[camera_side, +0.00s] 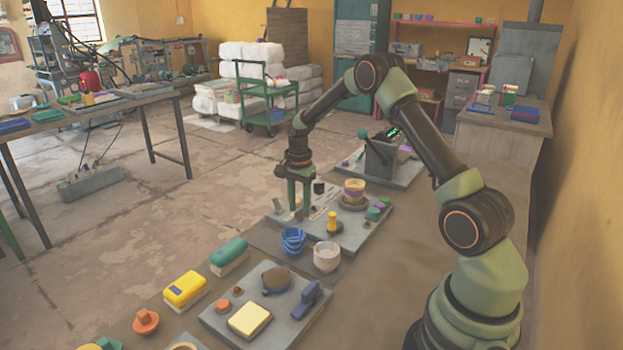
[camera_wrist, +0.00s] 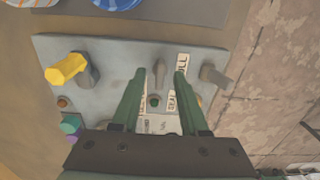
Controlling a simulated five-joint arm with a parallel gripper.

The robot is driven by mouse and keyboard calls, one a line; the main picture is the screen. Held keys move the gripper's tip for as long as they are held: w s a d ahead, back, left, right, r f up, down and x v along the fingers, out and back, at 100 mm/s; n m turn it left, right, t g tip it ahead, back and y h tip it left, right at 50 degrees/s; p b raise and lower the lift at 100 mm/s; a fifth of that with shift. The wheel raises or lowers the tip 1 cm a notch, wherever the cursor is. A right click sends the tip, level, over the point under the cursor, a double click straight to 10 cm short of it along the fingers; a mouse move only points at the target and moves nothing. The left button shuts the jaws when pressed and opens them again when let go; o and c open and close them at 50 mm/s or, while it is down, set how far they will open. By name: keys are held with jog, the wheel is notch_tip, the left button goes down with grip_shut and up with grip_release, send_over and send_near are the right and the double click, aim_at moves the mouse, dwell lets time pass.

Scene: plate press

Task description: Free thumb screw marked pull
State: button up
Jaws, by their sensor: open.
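My gripper (camera_side: 299,210) points down over a grey plate (camera_side: 354,232), its two green fingers apart. In the wrist view, my gripper (camera_wrist: 162,74) is open and empty above the same plate (camera_wrist: 110,60). A label reading PULL (camera_wrist: 183,65) lies by the right fingertip, partly covered. A small grey-brown knob (camera_wrist: 158,66) shows between the fingertips, left of that label. A grey-brown lever-like part (camera_wrist: 214,75) sits right of the label. I cannot tell which of the two is the thumb screw. A second label, SEAL (camera_wrist: 172,101), lies lower between the fingers.
A yellow knob (camera_wrist: 67,68) stands on the plate's left, also seen in the side view (camera_side: 333,221). A blue basket-like cup (camera_side: 292,240) and a pale cup (camera_side: 327,257) stand near the plate. Another plate with a grey device (camera_side: 380,157) lies behind.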

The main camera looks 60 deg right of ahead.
grip_shut()
jog(key=shift+n, duration=0.4)
jog(key=n, duration=0.3)
jog(key=shift+n, duration=0.3)
jog(key=n, duration=0.4)
jog(key=shift+n, duration=0.3)
jog(key=n, duration=0.8)
jog(key=shift+n, duration=0.6)
